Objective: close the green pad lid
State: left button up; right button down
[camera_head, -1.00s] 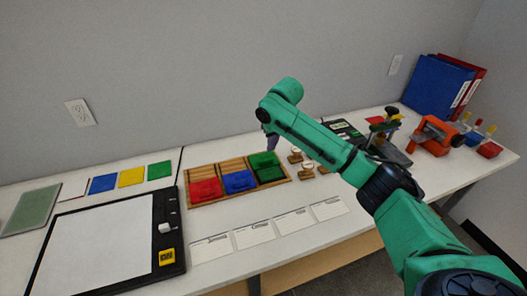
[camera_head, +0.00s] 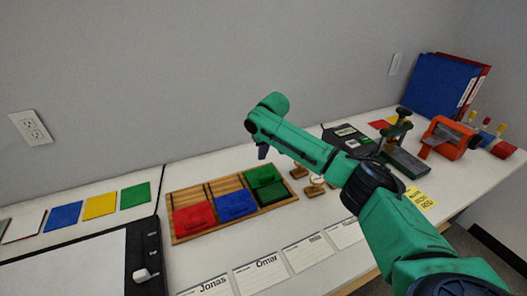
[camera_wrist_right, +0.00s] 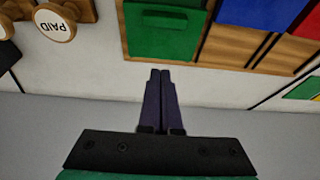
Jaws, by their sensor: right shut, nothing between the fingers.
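The green pad (camera_head: 273,193) sits at the right end of a wooden tray (camera_head: 180,237). Its green lid (camera_head: 262,175) stands raised at the pad's back edge, so the pad is open. My right gripper (camera_head: 262,153) is shut and empty, above and behind the lid, apart from it in the picture. In the right wrist view the shut fingers (camera_wrist_right: 160,74) point toward the green lid (camera_wrist_right: 165,42), with a strip of white table between. My left gripper is not in view.
A blue pad (camera_head: 236,206) and a red pad (camera_head: 194,218) share the tray, both looking closed. Wooden stamps (camera_head: 314,187) stand right of the tray; one reads PAID in the right wrist view (camera_wrist_right: 55,22). Name cards (camera_head: 262,273) lie in front. The wall is close behind.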

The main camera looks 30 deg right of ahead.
aim_at(265, 169)
jog(key=x, duration=0.5)
jog(key=shift+s+p, duration=0.1)
jog(key=shift+p, duration=0.25)
jog(key=s+p, duration=0.1)
jog(key=s, duration=0.2)
jog(key=shift+s+a+p, duration=0.1)
jog(key=shift+s+p, duration=0.2)
jog(key=shift+f, duration=0.2)
